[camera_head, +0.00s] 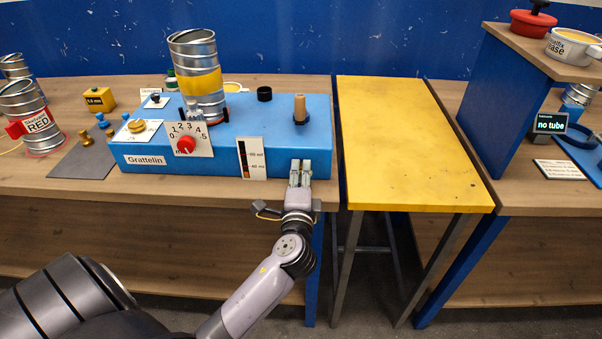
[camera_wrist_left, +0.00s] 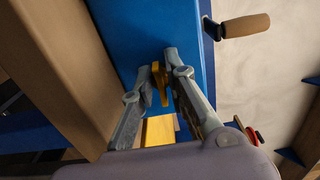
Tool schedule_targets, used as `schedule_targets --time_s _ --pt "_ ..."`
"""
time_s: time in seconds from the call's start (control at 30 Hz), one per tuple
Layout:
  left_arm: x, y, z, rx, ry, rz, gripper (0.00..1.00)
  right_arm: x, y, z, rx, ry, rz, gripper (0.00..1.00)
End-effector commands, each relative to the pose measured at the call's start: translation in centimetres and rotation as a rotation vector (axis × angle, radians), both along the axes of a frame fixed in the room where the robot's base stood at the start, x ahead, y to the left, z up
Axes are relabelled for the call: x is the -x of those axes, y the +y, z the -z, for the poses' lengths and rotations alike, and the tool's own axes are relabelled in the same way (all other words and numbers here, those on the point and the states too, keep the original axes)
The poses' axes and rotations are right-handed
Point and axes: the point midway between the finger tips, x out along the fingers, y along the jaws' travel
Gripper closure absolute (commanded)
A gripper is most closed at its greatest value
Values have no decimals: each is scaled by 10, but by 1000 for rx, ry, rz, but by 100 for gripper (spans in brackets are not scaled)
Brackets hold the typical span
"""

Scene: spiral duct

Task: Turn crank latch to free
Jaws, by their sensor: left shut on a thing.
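The long blue box (camera_head: 220,136) labelled Grattelin stands on the wooden bench. My left gripper (camera_head: 300,164) is at the right end of its front face. In the left wrist view the fingers (camera_wrist_left: 164,62) lie on either side of a small brass-coloured piece (camera_wrist_left: 160,84) on the blue face, which looks like the crank latch. The gripper is shut on it; the fingers hide it in the head view. A wooden crank handle (camera_head: 299,107) stands upright on the box top, and it also shows in the left wrist view (camera_wrist_left: 245,25). My right gripper is not in view.
A ribbed metal duct (camera_head: 191,52) with a yellow band stands on the box. A red knob (camera_head: 186,144) and a gauge card (camera_head: 252,158) are on its front, left of my gripper. The yellow table (camera_head: 405,140) to the right is bare.

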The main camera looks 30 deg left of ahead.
Motion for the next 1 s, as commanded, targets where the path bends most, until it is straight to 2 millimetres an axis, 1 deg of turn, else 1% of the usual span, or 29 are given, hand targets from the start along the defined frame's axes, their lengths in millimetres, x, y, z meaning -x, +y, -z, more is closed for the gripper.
schedule_targets --time_s 0.13,0.17,0.3,0.5,0.67,0.77,0.87,1.0 --pt "1 0 2 1 5 -1 100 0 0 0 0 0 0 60" --pt "1 0 2 1 5 -1 85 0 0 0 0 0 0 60" --pt "0 0 2 0 4 -1 76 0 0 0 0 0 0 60" --pt "0 0 1 -1 3 -1 75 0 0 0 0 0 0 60" --pt "3 -2 1 -1 3 0 75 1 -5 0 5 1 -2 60" --pt "13 -8 2 3 4 1 75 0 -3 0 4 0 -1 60" --pt "29 -18 3 4 6 0 75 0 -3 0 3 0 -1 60" --pt "56 -34 3 2 8 0 75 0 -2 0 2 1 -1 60"
